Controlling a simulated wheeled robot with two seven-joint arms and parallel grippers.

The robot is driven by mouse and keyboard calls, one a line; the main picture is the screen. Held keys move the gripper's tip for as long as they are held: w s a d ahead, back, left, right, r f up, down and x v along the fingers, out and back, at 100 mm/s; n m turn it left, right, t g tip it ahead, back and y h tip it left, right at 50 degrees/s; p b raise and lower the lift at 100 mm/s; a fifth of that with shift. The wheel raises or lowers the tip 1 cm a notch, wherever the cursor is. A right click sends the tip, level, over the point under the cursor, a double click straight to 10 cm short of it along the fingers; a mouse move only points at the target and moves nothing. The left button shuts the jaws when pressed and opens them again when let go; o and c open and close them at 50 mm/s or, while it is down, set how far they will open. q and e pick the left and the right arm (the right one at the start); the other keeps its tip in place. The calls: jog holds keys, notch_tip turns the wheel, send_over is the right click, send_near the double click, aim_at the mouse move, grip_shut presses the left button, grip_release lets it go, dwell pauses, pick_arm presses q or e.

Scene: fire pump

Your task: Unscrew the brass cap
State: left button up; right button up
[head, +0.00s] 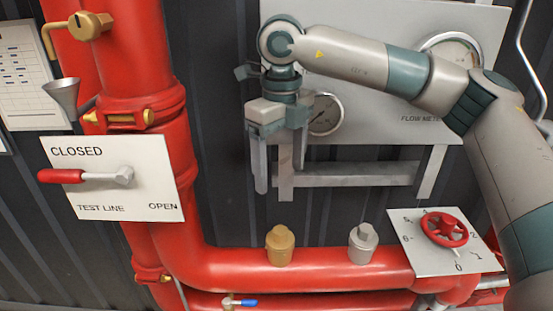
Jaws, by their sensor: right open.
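The brass cap (280,246) sits upright on top of the horizontal red pipe, low in the middle of the head view. A clear gap lies between the fingertips and the cap. My left gripper is not in view.
A silver cap (362,243) stands on the same red pipe (320,270), right of the brass one. A red handwheel (444,229) is at the right. A red-handled lever (85,176) is at the left. A metal bracket (350,173) and a gauge (324,114) lie behind my gripper.

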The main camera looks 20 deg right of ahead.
jog(key=p, duration=0.6)
send_near(280, 229)
notch_tip(280, 229, down, 8)
jog(key=shift+s+f, duration=0.1)
jog(key=shift+f, duration=0.15)
jog(key=shift+f+p, duration=0.4)
jog(key=shift+f, duration=0.45)
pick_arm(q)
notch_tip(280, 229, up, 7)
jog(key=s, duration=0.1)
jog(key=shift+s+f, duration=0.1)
